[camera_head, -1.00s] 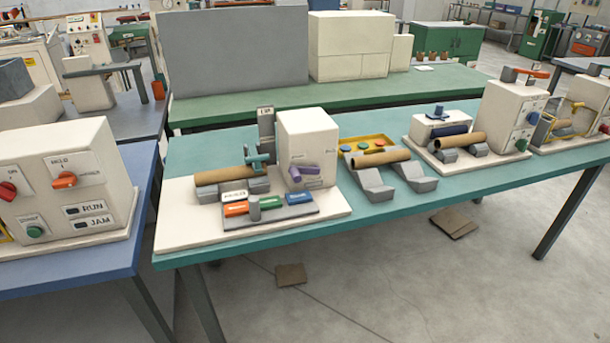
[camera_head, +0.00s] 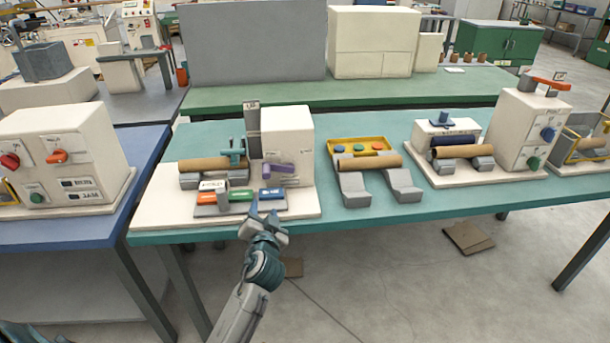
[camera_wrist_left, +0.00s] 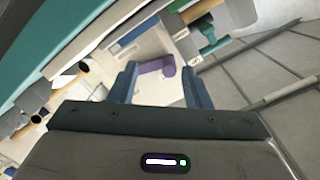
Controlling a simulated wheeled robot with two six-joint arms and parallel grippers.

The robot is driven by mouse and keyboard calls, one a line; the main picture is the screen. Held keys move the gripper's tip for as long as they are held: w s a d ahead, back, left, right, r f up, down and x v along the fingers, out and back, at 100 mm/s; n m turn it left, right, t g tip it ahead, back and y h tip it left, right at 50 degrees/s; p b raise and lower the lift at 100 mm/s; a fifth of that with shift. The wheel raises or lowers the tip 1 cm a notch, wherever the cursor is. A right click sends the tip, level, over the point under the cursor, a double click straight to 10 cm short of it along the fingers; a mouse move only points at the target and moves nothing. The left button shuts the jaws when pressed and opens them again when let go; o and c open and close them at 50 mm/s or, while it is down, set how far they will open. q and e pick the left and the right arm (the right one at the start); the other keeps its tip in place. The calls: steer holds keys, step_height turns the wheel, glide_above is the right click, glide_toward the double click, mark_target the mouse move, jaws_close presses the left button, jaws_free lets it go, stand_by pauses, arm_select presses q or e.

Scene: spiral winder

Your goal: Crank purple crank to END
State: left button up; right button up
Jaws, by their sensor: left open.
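The purple crank (camera_head: 278,169) is on the front of a cream winder box (camera_head: 288,132) on the teal table. Its handle lies roughly level. The markings by it are too small to read. My left gripper (camera_head: 265,213) is open and empty, low in front of the winder base near the table's front edge, apart from the crank. In the left wrist view the purple crank (camera_wrist_left: 155,66) shows beyond and between the two open blue-grey fingers. My right gripper is not in view.
Left of the box a cardboard tube (camera_head: 212,164) lies on grey cradles. A panel with orange, green and blue blocks (camera_head: 240,201) stands in front. A yellow tray (camera_head: 360,147) and another tube (camera_head: 368,161) are to the right. A second machine (camera_head: 528,130) stands farther right.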

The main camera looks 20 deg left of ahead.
arm_select(q)
glide_toward(266, 176)
steer(key=shift+t, duration=0.4)
steer(key=x, duration=0.3)
steer(key=p+x, duration=0.1)
steer(key=x, duration=0.3)
steer(key=p+x, duration=0.1)
steer(key=x, duration=0.2)
steer(key=shift+w+a+f, duration=0.2)
steer(key=shift+f, duration=0.15)
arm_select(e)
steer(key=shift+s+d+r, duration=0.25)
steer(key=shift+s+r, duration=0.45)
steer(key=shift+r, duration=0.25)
arm_select(q)
jaws_close()
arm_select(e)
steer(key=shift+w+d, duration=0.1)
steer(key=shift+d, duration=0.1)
